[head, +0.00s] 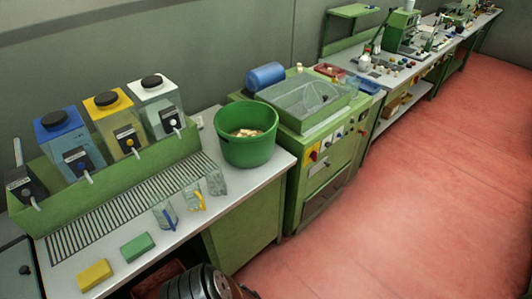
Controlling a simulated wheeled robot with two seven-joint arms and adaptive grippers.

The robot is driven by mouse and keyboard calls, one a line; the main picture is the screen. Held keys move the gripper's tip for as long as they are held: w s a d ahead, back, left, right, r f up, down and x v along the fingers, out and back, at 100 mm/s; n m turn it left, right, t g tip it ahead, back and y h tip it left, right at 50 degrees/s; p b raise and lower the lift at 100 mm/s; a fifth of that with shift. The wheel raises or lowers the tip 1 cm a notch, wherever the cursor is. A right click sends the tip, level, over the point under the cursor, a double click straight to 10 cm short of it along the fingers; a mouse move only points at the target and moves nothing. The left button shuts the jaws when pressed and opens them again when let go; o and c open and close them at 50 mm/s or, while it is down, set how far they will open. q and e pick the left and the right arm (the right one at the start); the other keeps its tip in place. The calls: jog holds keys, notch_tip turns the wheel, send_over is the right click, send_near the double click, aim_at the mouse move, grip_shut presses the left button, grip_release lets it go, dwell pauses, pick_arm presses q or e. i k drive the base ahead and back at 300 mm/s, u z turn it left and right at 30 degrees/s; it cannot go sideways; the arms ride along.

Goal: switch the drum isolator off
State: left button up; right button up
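The drum machine is probably the green cabinet (300,215) right of the bench, with a clear-lidded trough (305,98) on top. On its front panel is a small red knob on a yellow plate (314,155), which looks like the isolator. It is too small to tell which way the knob is turned. Other small knobs and dials (339,133) sit to its right on the same panel. Neither of my grippers shows in the head view.
A bench on the left holds a green bucket (249,150) of corks, several dispensers (110,120), clear jugs (193,198), a yellow block (94,275) and a green block (137,247). Red floor (400,220) in front of the cabinet is clear. More benches (400,70) stand beyond.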

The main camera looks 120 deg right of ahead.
aim_at(314, 155)
jog(key=z, duration=4.35)
